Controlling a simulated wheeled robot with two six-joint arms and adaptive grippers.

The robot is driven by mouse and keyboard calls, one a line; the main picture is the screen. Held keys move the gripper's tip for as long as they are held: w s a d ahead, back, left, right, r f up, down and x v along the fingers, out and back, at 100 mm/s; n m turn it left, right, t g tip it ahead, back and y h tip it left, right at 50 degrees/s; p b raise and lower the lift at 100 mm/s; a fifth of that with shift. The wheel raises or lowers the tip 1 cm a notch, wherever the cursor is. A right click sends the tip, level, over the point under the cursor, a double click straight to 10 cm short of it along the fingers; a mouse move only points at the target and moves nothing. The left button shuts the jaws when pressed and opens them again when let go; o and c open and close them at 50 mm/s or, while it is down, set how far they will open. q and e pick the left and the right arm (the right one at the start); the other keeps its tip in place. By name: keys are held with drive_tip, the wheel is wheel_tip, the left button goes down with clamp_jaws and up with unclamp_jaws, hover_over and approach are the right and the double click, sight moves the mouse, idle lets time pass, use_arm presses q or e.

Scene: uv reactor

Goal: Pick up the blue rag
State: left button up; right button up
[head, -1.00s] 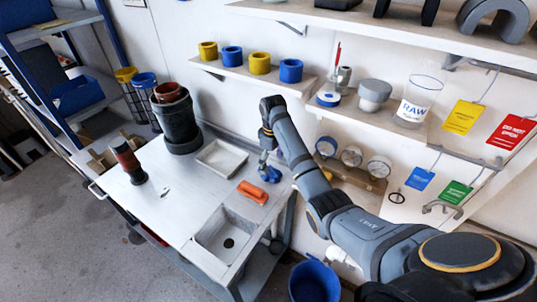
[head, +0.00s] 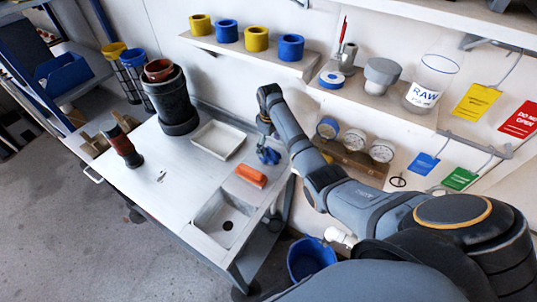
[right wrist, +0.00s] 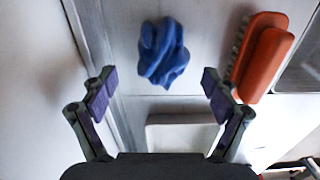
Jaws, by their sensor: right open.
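The crumpled blue rag (head: 268,156) lies on the white bench, near its back edge by the wall. It also shows in the right wrist view (right wrist: 163,52), beyond the fingertips and roughly midway between them. My right gripper (head: 264,132) points down above the rag in the head view. In the right wrist view its two purple-padded fingers (right wrist: 158,84) are spread wide with nothing between them. The rag and the fingers look apart. My left gripper is not in view.
An orange brush (head: 250,176) lies close beside the rag. A white tray (head: 219,140) is on the other side. A sink (head: 227,216) is at the near end of the bench. Pressure gauges (head: 353,156) in a wooden holder and shelves line the wall.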

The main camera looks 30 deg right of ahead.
sight(269, 151)
wheel_tip(269, 151, down, 4)
drive_tip(key=shift+a+f, duration=0.15)
drive_tip(key=shift+f, duration=0.05)
drive_tip(key=c, duration=1.2)
